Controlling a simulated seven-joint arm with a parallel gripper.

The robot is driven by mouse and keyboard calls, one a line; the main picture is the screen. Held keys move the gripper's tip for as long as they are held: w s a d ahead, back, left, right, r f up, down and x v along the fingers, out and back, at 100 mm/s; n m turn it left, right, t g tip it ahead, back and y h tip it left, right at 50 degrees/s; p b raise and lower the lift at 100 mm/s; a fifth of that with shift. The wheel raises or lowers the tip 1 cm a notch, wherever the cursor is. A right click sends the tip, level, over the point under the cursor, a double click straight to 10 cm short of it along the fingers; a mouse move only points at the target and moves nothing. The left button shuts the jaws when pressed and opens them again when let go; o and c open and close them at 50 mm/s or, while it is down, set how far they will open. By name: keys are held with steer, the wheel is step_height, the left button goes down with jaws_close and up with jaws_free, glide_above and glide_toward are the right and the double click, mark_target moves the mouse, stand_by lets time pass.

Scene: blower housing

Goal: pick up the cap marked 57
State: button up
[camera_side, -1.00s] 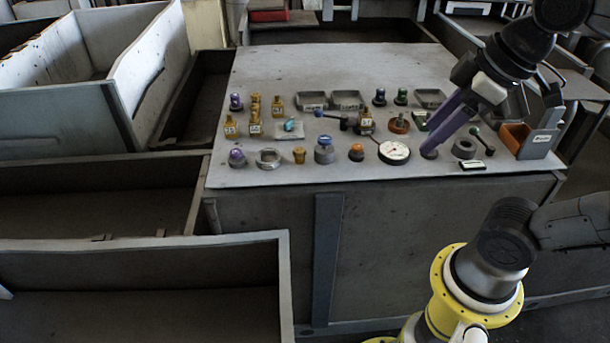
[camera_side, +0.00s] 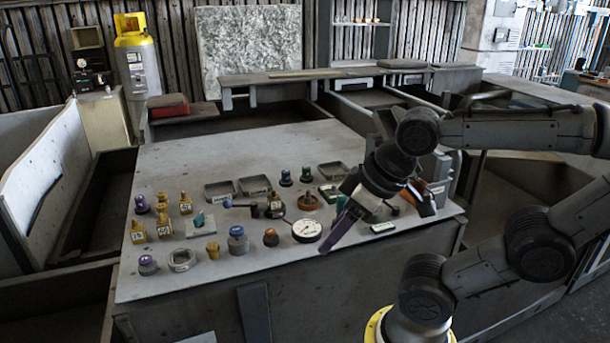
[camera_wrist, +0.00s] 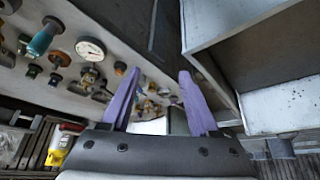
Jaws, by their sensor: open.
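Several brass-coloured pieces with small white number labels stand on the grey table, at its left (camera_side: 137,232), (camera_side: 163,230), (camera_side: 185,205) and near its middle (camera_side: 274,208). The numbers are too small to read surely, so I cannot tell which is the cap marked 57. My gripper (camera_side: 335,238), with purple fingers, hangs tilted just right of the white dial gauge (camera_side: 307,230) in the side view; its height above the table is unclear. In the wrist view my gripper (camera_wrist: 160,95) is open, its fingers apart with nothing between them.
A blue-grey jar (camera_side: 238,241), a ring (camera_side: 183,260), a plain brass piece (camera_side: 212,250) and a purple-topped knob (camera_side: 147,265) line the front. Shallow trays (camera_side: 220,189) lie behind. The table's back left (camera_side: 230,150) is clear. Bin walls (camera_wrist: 275,105) rise at right in the wrist view.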

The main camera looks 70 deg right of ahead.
stand_by(0.3)
steer(key=shift+o, duration=0.8)
